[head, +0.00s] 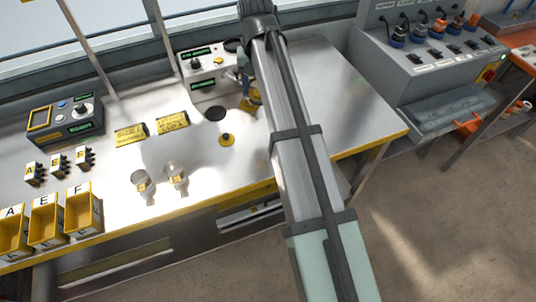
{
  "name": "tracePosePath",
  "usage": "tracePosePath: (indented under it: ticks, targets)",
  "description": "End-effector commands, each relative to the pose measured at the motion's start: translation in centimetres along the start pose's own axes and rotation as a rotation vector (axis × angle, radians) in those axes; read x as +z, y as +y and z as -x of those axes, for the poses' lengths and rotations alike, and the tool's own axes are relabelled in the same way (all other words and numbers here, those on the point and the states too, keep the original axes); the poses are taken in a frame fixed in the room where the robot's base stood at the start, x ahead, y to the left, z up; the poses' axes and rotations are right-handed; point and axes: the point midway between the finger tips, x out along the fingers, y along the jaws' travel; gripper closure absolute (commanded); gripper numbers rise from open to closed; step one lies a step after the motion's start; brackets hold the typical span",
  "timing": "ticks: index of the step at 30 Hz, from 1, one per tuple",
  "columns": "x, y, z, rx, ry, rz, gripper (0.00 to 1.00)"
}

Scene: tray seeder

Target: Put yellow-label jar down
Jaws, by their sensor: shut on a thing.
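My gripper (250,88) is at the back of the bench, largely hidden behind my own arm. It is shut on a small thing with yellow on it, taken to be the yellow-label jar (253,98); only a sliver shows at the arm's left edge. I cannot tell whether the jar touches the surface below. Two clear jars (141,183) (176,177) with small yellowish marks stand side by side near the bench's front edge, well away from my gripper.
A white-grey instrument (204,62) with green displays stands left of my gripper. A dark round spot (214,113) and yellow knob (227,140) are on the bench (320,100). Yellow plates (131,134), a control box (65,118) and lettered yellow bins (84,215) lie left. Bare bench lies right of my arm.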

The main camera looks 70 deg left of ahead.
Motion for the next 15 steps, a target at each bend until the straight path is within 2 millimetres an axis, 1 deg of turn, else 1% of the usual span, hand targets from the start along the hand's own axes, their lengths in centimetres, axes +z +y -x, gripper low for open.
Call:
tracePosePath:
  ticks: [1, 3, 6, 9, 12, 15]
  targets:
    - [3.3, 0.6, -0.9, 0.000, 0.000, 0.003, 0.77]
    - [5.7, 1.1, -1.6, 0.000, 0.001, 0.008, 0.77]
    - [8.4, 1.6, -2.4, 0.000, 0.001, 0.015, 0.77]
    - [10.1, 1.9, -2.9, 0.000, 0.002, 0.023, 0.77]
    - [10.9, 2.0, -3.1, 0.000, 0.003, 0.031, 0.77]
    - [11.2, 2.1, -3.2, 0.000, 0.003, 0.041, 0.77]
